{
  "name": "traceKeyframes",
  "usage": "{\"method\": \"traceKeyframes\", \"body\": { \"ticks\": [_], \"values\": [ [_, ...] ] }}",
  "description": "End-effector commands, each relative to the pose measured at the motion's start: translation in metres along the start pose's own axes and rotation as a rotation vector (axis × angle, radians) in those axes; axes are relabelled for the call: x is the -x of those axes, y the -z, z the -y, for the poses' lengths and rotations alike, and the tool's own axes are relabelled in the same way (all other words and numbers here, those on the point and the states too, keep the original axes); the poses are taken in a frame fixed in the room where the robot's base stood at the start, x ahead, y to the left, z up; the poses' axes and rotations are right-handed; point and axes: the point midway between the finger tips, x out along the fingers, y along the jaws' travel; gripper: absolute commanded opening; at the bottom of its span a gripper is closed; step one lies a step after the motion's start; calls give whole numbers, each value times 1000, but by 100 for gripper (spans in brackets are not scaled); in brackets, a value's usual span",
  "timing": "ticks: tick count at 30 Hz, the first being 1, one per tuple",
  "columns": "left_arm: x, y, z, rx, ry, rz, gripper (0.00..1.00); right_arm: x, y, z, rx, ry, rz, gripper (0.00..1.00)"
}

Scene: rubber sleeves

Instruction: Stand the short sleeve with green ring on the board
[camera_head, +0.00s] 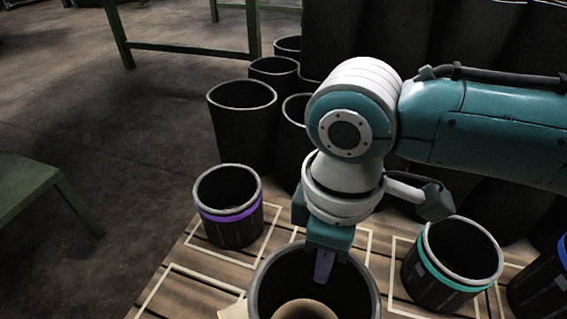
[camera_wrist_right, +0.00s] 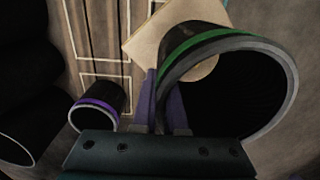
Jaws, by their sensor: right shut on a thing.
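The short sleeve with green ring (camera_head: 345,287) is a black open tube at the bottom of the head view. Its green ring and grey rim show in the right wrist view (camera_wrist_right: 214,40). My right gripper (camera_head: 323,265) is shut on its wall, with one finger inside and one outside; the fingers also show in the right wrist view (camera_wrist_right: 163,105). A pale tan square piece (camera_wrist_right: 143,44) lies beyond the sleeve, partly hidden by it. The slatted wooden board (camera_head: 190,262) has pale painted outlines. Whether the sleeve touches anything below cannot be told. My left gripper is not in view.
A purple-ringed sleeve (camera_head: 230,207) stands left and a teal-ringed sleeve (camera_head: 452,266) right on the board. A blue-ringed sleeve (camera_head: 540,288) is cut off at the right edge. Larger black tubes (camera_head: 243,125) stand behind. A green frame (camera_head: 190,50) is at the back.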

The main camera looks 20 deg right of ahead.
Motion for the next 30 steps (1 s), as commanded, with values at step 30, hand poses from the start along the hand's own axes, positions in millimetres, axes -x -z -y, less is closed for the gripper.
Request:
{"method": "traceKeyframes", "body": {
  "ticks": [30],
  "values": [
    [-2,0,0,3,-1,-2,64,-12,0,0,1,0,-1,36]
  ]
}}
